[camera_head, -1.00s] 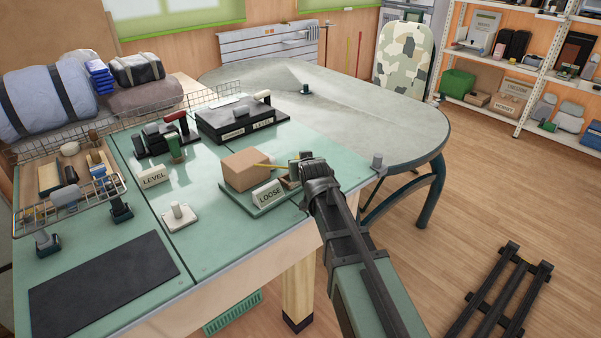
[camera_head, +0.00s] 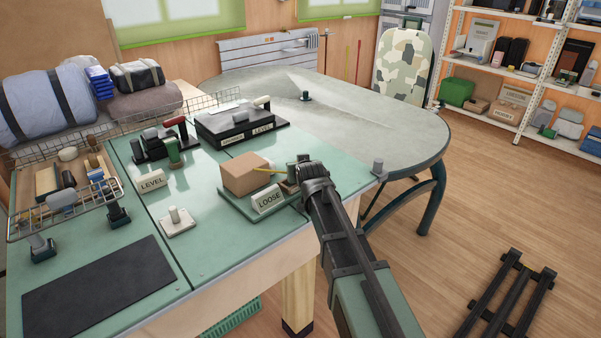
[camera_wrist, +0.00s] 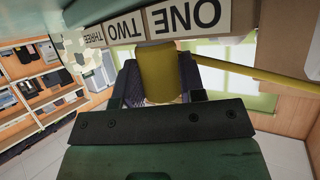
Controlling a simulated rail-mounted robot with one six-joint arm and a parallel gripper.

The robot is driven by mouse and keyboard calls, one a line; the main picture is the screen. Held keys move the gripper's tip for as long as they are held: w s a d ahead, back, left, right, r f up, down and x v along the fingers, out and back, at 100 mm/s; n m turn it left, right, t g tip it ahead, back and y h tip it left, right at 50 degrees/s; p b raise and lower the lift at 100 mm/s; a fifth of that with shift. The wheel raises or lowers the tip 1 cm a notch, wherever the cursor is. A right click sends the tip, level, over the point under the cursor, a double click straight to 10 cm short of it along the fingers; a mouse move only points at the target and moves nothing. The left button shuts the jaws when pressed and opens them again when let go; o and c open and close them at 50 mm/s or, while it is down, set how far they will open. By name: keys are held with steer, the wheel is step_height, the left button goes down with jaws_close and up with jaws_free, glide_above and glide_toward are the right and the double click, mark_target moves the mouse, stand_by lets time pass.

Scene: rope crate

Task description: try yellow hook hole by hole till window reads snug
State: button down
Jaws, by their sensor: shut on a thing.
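My gripper (camera_wrist: 160,88) is shut on the yellow hook (camera_wrist: 158,70), which sits between its fingers in the wrist view. A yellow cord (camera_wrist: 250,70) runs off to the right from behind the hook. Labels ONE (camera_wrist: 184,16), TWO (camera_wrist: 125,27) and THREE (camera_wrist: 97,33) show upside down just beyond the hook. The holes are hidden, so I cannot tell whether the hook tip is in one. In the head view my gripper (camera_head: 301,170) is at the right side of a brown crate (camera_head: 246,174) on a green base. The window (camera_head: 268,200) in front reads LOOSE.
A sign reading LEVEL (camera_head: 151,181), a white peg stand (camera_head: 176,222) and black-and-red devices (camera_head: 165,138) stand left on the bench. A wire basket (camera_head: 70,208) is at far left. A black mat (camera_head: 95,290) lies at the front. A grey oval table (camera_head: 340,115) stands behind.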

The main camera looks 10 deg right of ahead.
steer(key=shift+r+p, duration=1.1)
stand_by(0.4)
steer(key=shift+r+p, duration=2.45)
